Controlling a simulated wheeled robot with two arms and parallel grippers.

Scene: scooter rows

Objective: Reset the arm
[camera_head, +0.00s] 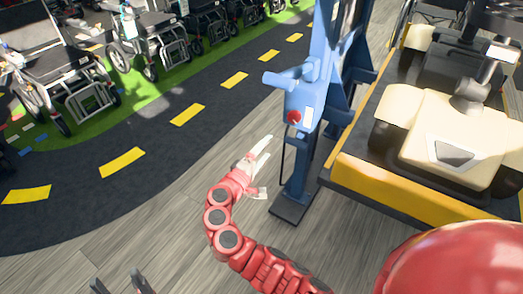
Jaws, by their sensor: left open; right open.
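My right arm is red and jointed and reaches up from the bottom middle in the head view. Its pale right gripper (267,167) is open and empty, with its fingers spread over the wooden floor. It is just left of the blue post's base, and I cannot tell the exact gap. My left gripper (118,284) shows only as two dark fingertips at the bottom left edge. They are apart with nothing visible between them; the rest of that arm is out of view.
A blue lifting stand (306,105) with a red knob (294,117) rises near the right gripper. A yellow-edged platform (400,190) carries a cream scooter (450,135). Several wheelchairs (68,80) line the upper left. A dark track (150,125) and open floor (130,215) lie left.

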